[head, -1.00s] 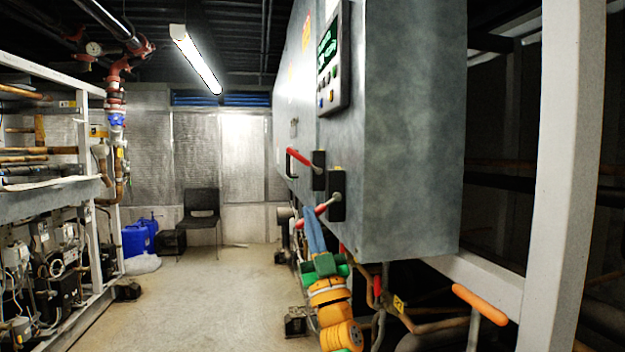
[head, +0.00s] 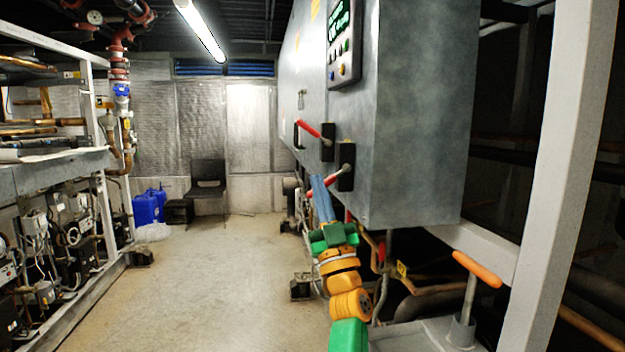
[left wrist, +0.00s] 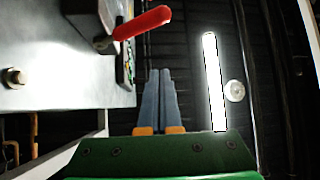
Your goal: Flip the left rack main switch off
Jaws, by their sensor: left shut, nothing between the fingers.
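A grey cabinet (head: 425,110) carries two black switch plates with red lever handles. The farther switch (head: 327,143) has its handle slanting up and left. The nearer switch (head: 346,168) has its handle slanting down and left. The labels do not show which is the left rack main switch. My left gripper (head: 317,180) has its blue fingers closed and empty, pointing up, overlapping the nearer handle in the head view. In the left wrist view, a red handle (left wrist: 142,22) lies just above the fingertips (left wrist: 161,72), seemingly apart from them. My right gripper is not in view.
A control panel (head: 345,42) sits above the switches. Pipes run below the cabinet, and a white post (head: 555,160) stands at right. An equipment rack (head: 55,175) lines the left. A chair (head: 208,183) stands at the back; the floor between is clear.

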